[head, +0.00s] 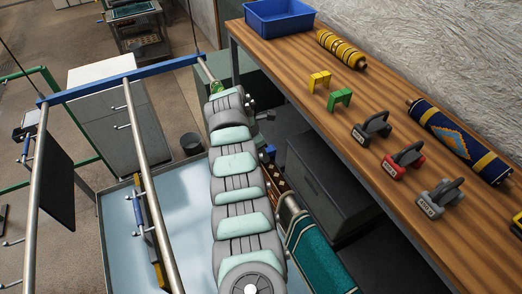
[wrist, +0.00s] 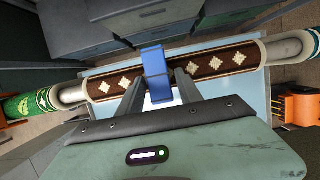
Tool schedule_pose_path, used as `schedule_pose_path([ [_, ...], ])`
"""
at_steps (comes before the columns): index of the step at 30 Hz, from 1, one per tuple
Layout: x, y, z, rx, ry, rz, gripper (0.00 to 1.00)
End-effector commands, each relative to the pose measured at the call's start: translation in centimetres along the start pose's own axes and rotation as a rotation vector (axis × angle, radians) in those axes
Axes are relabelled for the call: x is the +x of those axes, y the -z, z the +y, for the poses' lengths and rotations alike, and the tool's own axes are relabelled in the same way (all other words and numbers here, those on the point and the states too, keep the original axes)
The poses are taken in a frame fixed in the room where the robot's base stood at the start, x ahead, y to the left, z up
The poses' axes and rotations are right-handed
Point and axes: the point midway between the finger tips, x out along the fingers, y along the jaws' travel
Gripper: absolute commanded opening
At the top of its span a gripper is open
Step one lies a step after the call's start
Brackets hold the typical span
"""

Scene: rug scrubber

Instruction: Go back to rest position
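My gripper (wrist: 159,76) is low over a brown rug roll with cream diamonds (wrist: 210,62). Its two fingers stand apart, one on each side of a blue clip (wrist: 155,70) that sits across the roll. A gap shows between the right finger and the clip; contact on the left side is unclear. In the head view my arm hides most of the gripper, and only a small part of the brown roll (head: 283,185) shows.
A wooden table (head: 300,75) at the right holds a blue bin (head: 280,18), a yellow clip (head: 319,80), a green clip (head: 340,98), several weights, and rolled rugs. A dark box (head: 325,185) stands below. Metal rails (head: 147,180) run at the left.

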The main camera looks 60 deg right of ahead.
Motion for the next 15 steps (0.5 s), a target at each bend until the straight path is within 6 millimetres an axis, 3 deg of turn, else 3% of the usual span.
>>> schedule_pose_path([
  [3,-0.04,-0.02,0.01,0.0,0.0,0.0,0.53],
  [15,-0.88,-0.32,0.06,0.001,-0.002,-0.001,0.53],
])
